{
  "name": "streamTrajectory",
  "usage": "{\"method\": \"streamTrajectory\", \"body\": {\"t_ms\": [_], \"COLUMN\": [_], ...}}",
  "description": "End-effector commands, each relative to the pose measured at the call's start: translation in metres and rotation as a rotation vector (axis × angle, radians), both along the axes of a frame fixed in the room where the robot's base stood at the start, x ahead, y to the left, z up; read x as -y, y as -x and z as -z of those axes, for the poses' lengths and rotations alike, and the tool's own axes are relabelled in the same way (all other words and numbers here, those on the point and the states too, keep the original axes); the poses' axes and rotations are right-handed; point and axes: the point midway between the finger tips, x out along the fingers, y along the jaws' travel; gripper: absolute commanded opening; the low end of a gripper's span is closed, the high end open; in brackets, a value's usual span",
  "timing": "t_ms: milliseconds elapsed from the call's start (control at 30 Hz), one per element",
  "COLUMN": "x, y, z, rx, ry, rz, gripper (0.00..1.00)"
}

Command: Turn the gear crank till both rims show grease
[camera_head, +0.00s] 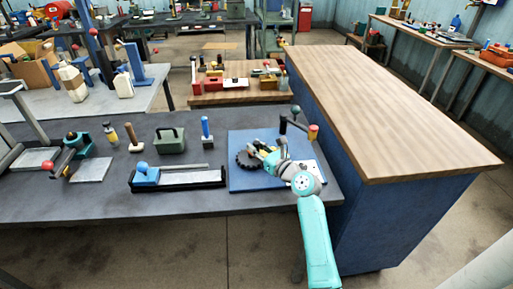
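A blue base plate (243,181) lies on the right end of the dark workbench. A black toothed gear rim (243,160) shows on it, left of my gripper. A dark crank bar with a green knob (295,110) and an orange-brown grip (313,132) stands at the plate's back right. My arm reaches in from the front, and my gripper (260,150) is over the plate, close to the gear and left of the crank. A yellowish part shows beside the fingers. My arm and gripper hide part of the gear area. Finger opening and any grease are too small to tell.
Left of the plate are a black tray (180,183) with a blue-handled block, a green box (171,140), a blue-handled tool (206,132) and a small bottle (111,134). A wood-topped blue cabinet (385,110) stands close on the right. The bench front (90,205) is clear.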

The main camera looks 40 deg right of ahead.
Motion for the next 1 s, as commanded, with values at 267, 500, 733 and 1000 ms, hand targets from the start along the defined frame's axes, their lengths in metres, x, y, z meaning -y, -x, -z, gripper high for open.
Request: {"method": "streamTrajectory", "body": {"t_ms": [267,500,733,1000], "x": [0.001,0.006,0.012,0.018], "y": [0.0,0.0,-0.002,-0.005], "z": [0.0,-0.001,-0.001,-0.002], "rx": [0.001,0.002,0.001,0.002], "ry": [-0.001,-0.001,0.0,0.0], "rz": [-0.017,-0.119,-0.305,-0.54], "gripper": [0.0,0.0,0.0,0.0]}}
